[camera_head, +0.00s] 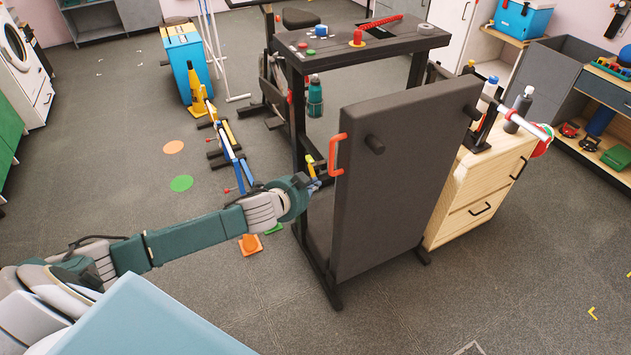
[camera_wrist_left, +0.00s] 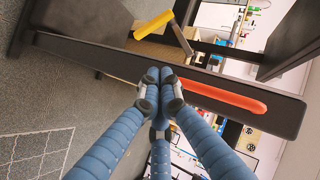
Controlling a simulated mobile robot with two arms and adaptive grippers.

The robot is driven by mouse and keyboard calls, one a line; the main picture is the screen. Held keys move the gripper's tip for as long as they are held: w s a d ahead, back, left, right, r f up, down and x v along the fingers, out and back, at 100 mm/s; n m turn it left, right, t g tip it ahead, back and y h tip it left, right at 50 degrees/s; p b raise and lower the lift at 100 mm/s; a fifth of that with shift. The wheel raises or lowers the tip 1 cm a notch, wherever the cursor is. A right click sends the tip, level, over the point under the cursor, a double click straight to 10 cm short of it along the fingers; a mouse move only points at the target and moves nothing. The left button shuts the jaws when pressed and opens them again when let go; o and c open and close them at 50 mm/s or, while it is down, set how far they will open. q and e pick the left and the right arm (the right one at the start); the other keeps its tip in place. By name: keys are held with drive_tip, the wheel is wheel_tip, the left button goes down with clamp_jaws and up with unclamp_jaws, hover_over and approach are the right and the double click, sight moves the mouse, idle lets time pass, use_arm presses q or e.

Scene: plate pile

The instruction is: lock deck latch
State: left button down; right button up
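A black deck frame (camera_head: 302,120) stands mid-view with a large dark panel (camera_head: 400,185) upright at its front. A red-orange handle (camera_head: 337,154) sits on the panel's left edge; it also shows in the left wrist view (camera_wrist_left: 225,97). A yellow latch bar (camera_head: 309,166) is on the frame left of the panel, and shows in the left wrist view (camera_wrist_left: 153,25) above the fingers. My left gripper (camera_head: 314,185) is just below the latch bar, beside the panel edge. In the left wrist view its fingertips (camera_wrist_left: 160,90) meet, with nothing visible between them. My right gripper is not in view.
A wooden drawer cabinet (camera_head: 480,190) with bottles stands right of the panel. Low bars (camera_head: 232,150) and a blue cabinet (camera_head: 187,65) stand at the back left. The floor at the front is clear.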

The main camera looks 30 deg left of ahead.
use_arm(q)
drive_tip(key=w+a+f, duration=0.2)
drive_tip(key=w+f, duration=0.3)
drive_tip(key=w, duration=0.1)
drive_tip(key=shift+f, duration=0.15)
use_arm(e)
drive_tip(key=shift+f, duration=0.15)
use_arm(q)
drive_tip(key=shift+a+f, duration=0.2)
drive_tip(key=shift+f, duration=0.45)
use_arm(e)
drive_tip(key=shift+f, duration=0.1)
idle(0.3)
use_arm(q)
drive_tip(key=shift+w+a+f+b, duration=0.3)
drive_tip(key=shift+a+f, duration=0.1)
drive_tip(key=shift+f, duration=0.35)
drive_tip(key=shift+w+a+f+b, duration=0.2)
drive_tip(key=shift+w+a+f, duration=0.15)
drive_tip(key=shift+f, duration=0.4)
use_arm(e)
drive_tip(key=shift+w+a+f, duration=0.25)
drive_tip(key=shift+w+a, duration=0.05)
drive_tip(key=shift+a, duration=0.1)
use_arm(q)
drive_tip(key=shift+a+f, duration=0.15)
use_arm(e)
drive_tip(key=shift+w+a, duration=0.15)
